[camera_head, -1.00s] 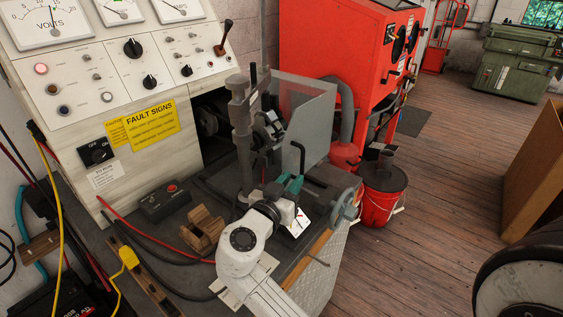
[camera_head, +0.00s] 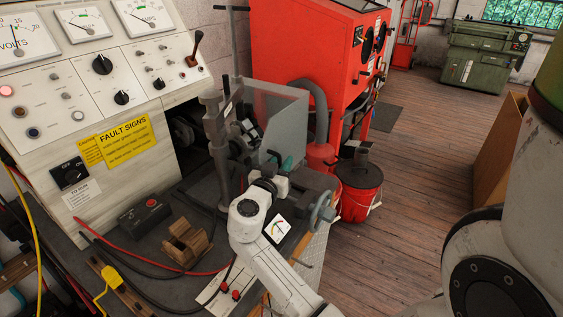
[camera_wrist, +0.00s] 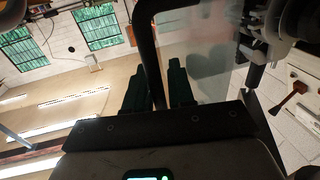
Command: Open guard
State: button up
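The guard (camera_head: 283,112) is a clear panel on the test bench, in front of the bench's clamp and column. A dark bent bar, its handle (camera_head: 270,157), hangs at its near side. In the wrist view the clear panel (camera_wrist: 210,65) fills the upper right, and the black handle bar (camera_wrist: 149,45) runs down toward the palm. My gripper (camera_wrist: 157,75) has its two dark green fingers on either side of this bar. They stand apart, and contact with the bar is not clear. In the head view my gripper (camera_head: 284,166) is small and partly hidden by my wrist.
The white panel with gauges (camera_head: 100,80) stands at the left. A black box with a red button (camera_head: 145,215) and a wooden block (camera_head: 187,242) lie on the bench. A handwheel (camera_head: 322,211) is at its right end. A red bucket (camera_head: 358,190) and red cabinet (camera_head: 300,50) stand behind.

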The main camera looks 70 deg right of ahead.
grip_shut()
dwell(0.3)
